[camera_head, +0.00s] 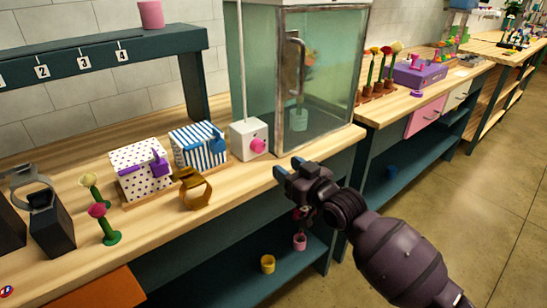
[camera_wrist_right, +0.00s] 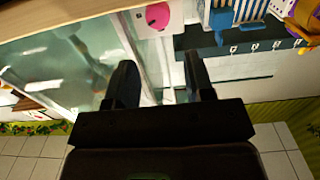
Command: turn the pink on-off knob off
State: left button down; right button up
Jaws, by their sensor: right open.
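The pink on-off knob (camera_head: 258,146) is on the front of a small white box (camera_head: 241,132), which stands on the wooden bench left of the glass cabinet. In the right wrist view the knob (camera_wrist_right: 158,15) shows at the top, beyond the fingertips and apart from them. My right gripper (camera_head: 288,166) is open and empty, in front of the bench edge, to the right of and lower than the knob in the head view. Its two fingers (camera_wrist_right: 158,82) are spread in the wrist view. My left gripper is not in view.
A glass cabinet (camera_head: 325,85) stands right beside the white box. A blue-striped box (camera_head: 197,145), a polka-dot box (camera_head: 140,168) and a brown ring-shaped holder (camera_head: 194,189) stand to the left.

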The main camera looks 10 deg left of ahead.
aim_at(260, 147)
jog(key=b+x, duration=0.2)
jog(key=x, duration=0.7)
jog(key=shift+w+f, duration=0.1)
jog(key=shift+w, duration=0.15)
jog(key=shift+w+a+b, duration=0.3)
jog(key=shift+w+a, duration=0.05)
jog(key=shift+a, duration=0.1)
jog(key=shift+w+a+r, duration=0.15)
jog(key=shift+a+r, duration=0.05)
jog(key=c, duration=0.6)
jog(key=n, duration=0.3)
jog(key=shift+n, duration=0.4)
